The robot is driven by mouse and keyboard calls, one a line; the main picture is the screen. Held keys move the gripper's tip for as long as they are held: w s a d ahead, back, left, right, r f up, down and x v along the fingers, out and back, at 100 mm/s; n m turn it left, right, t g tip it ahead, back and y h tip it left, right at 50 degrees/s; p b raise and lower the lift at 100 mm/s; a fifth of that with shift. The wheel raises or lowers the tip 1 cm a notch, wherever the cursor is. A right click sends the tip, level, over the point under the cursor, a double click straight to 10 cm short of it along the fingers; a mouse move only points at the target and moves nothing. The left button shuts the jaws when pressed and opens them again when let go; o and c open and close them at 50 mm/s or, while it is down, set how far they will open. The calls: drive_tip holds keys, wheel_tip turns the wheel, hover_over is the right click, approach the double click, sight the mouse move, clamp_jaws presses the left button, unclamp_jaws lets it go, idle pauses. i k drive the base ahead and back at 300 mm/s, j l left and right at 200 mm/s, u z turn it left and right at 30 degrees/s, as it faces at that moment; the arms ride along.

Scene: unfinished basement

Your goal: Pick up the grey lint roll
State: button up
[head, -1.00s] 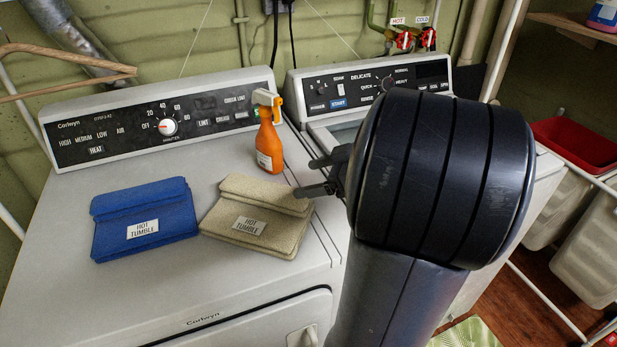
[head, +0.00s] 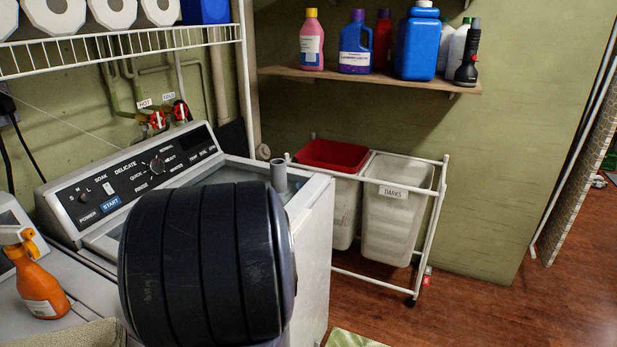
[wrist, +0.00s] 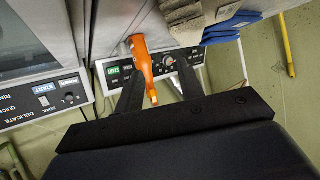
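A small upright grey cylinder (head: 279,175), which looks like the grey lint roll, stands at the right side of the washer top in the head view. My arm hides part of the washer in front of it. It does not show in the wrist view. My gripper (wrist: 158,75) is open, with its two dark fingers apart and nothing held. The orange spray bottle (wrist: 143,62) shows between the fingers but farther off. In the head view my arm hides the gripper.
The washer (head: 316,235) stands beside the dryer with the orange spray bottle (head: 37,285). Folded cloths (wrist: 184,22) lie on the dryer. A cart with a red bin (head: 330,155) and a white bin (head: 392,225) stands right. Above is a bottle shelf (head: 350,78). Floor at right is open.

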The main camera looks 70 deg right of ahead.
sight(278, 166)
drive_tip(key=z, duration=2)
